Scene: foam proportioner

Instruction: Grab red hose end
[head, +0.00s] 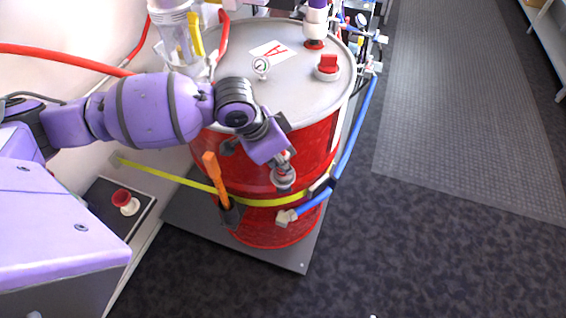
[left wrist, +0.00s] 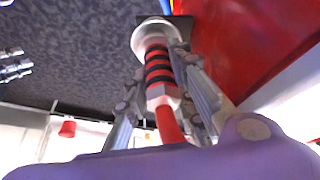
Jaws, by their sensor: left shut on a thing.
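The red hose end (left wrist: 158,68) has black bands and a metal coupling at its tip. It fills the middle of the left wrist view, between my left gripper's two grey fingers (left wrist: 160,82). My left gripper (head: 282,163) is shut on it, in front of the red drum's side in the head view. There the metal coupling (head: 284,181) shows just below the fingers, and the rest of the hose end is mostly hidden by the gripper. My right gripper is not in view.
The red drum (head: 310,145) with its grey lid stands on a dark plate (head: 292,258). A yellow strap (head: 180,179), an orange handle (head: 216,175) and a blue hose (head: 352,142) are close to the gripper. The dark floor (head: 440,260) at right is clear.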

